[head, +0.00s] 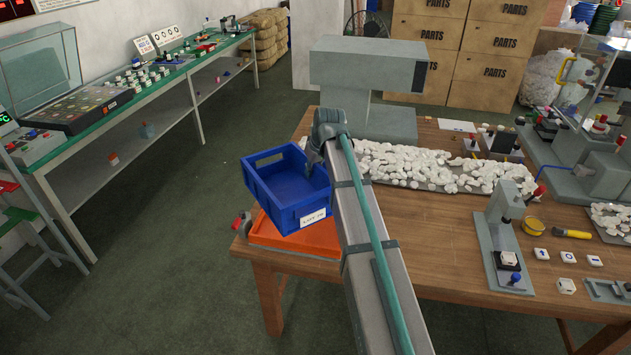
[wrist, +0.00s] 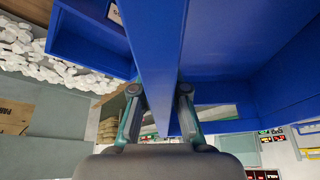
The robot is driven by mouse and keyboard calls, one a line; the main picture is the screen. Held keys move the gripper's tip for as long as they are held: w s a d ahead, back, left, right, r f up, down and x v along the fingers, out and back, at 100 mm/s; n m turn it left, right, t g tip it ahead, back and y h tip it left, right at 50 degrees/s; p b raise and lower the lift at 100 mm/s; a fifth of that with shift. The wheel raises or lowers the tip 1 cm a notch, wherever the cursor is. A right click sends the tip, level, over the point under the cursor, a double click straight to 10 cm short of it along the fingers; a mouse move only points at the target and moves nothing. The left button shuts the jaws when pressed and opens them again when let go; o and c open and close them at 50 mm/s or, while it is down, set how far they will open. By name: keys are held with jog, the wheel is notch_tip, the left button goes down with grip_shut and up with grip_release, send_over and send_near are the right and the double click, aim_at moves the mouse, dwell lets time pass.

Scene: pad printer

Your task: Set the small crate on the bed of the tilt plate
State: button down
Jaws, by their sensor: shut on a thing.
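The small blue crate (head: 285,190) is open-topped with a white label on its near face. It is over the orange plate at the table's left corner. My gripper (head: 318,158) is shut on the crate's right-hand wall; in the wrist view my gripper (wrist: 158,112) has its two fingers on either side of a blue wall (wrist: 156,50). The orange plate (head: 300,240), seemingly the tilt plate's bed, shows below the crate's near edge. The crate hides most of it. I cannot tell whether crate and plate touch.
A grey machine (head: 365,80) stands behind my arm. White parts (head: 420,165) are heaped to the right on the wooden table (head: 430,230). A small red knob-like piece (head: 241,222) is at the table's left edge.

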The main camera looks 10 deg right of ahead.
jog(key=w+n+g+y, duration=0.2)
jog(key=w+n, duration=0.7)
jog(key=w, duration=0.3)
jog(key=shift+a+f+y+p, duration=0.2)
jog(key=shift+f+y+p, duration=0.1)
jog(key=shift+f+p, duration=0.15)
notch_tip(320, 180, down, 16)
jog(key=b, duration=0.7)
jog(key=shift+b, duration=0.3)
jog(key=shift+f+b, duration=0.75)
jog(key=shift+f, duration=0.7)
dwell(0.7)
jog(key=c, duration=1.1)
grip_release()
jog(key=shift+r, duration=0.1)
